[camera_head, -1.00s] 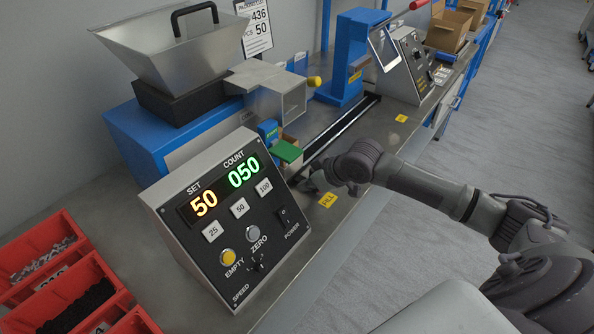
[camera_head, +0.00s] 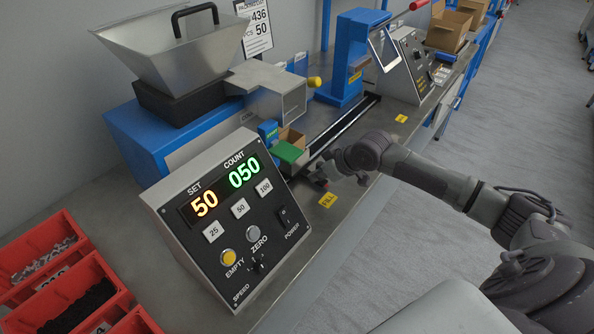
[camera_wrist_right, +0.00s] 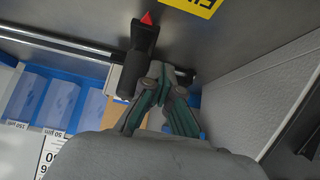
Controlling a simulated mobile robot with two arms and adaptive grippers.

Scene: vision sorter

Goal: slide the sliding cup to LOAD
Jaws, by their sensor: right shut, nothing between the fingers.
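The sliding cup shows in the head view as a small tan open box (camera_head: 293,138) behind a green flap (camera_head: 287,152), beside the rail. In the right wrist view its black handle (camera_wrist_right: 132,72) with a red pointer tip sits on a metal rod. My right gripper (camera_head: 336,168) is shut and empty, low over the bench front. In the right wrist view its fingertips (camera_wrist_right: 164,72) are right beside the handle; I cannot tell whether they touch. A yellow label (camera_head: 327,200) reading FILL lies near the pointer; another yellow label (camera_head: 401,118) lies farther along, too small to read. My left gripper is not in view.
The control box (camera_head: 225,215) with SET 50 and COUNT 050 stands in front. The metal hopper (camera_head: 165,50) and chute (camera_head: 280,95) stand behind the cup. A blue press (camera_head: 350,60) stands beyond along the rail (camera_head: 345,125). Red bins (camera_head: 60,270) are at left.

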